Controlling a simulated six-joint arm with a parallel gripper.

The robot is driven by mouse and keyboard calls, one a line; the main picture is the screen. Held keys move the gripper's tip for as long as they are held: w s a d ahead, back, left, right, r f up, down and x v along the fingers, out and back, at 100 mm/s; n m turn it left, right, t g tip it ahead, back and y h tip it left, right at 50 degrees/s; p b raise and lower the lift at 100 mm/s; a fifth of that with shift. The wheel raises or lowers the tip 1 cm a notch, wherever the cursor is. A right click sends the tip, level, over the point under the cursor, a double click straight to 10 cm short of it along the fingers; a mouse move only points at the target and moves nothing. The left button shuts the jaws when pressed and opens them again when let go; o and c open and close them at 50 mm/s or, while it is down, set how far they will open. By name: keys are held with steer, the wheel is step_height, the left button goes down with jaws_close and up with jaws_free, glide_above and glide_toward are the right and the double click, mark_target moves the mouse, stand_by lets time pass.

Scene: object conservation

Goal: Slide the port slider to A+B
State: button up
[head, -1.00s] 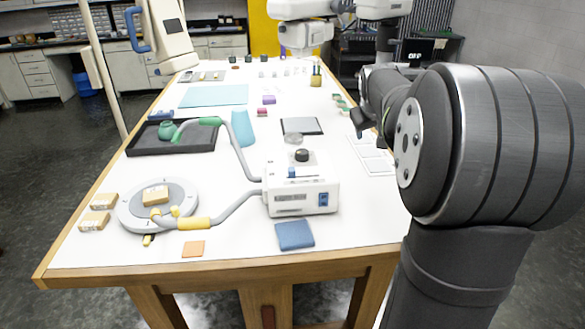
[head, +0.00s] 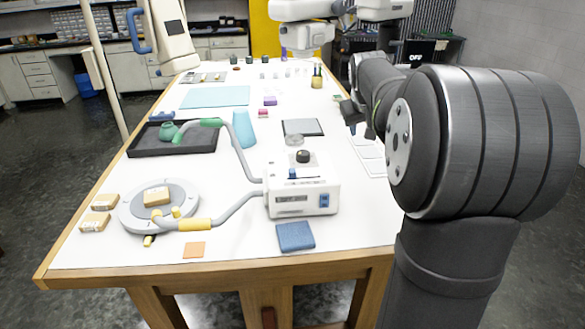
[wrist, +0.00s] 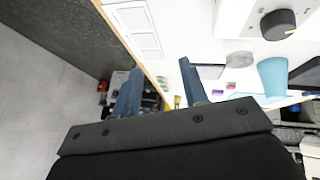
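The white pump-like unit (head: 302,204) stands near the front middle of the table in the head view. A small blue peg (head: 292,173), apparently the port slider, stands on its top left of the black knob (head: 303,156). Its port labels are too small to read. In the wrist view the black knob (wrist: 278,24) shows at the upper right; the blue peg is not seen. My gripper (wrist: 158,68) is open and empty, its two fingers apart. In the head view it is above the table's right side, behind and right of the unit, partly hidden by my arm.
Grey hoses run left from the unit, one to a green nozzle (head: 211,122) by a black tray (head: 140,145), one to a yellow nozzle (head: 195,224) at a round plate (head: 130,212). A blue pad (head: 295,236) lies in front.

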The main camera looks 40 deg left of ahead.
steer(key=s+a+r+g+h, duration=0.1)
steer(key=s+a+r+g, duration=0.25)
steer(key=s+a, duration=0.35)
steer(key=m+g+h, duration=0.1)
steer(key=g+h, duration=0.1)
steer(key=g, duration=0.1)
glide_toward(292, 170)
step_height(292, 170, down, 9)
steer(key=shift+d, duration=0.15)
jaws_close()
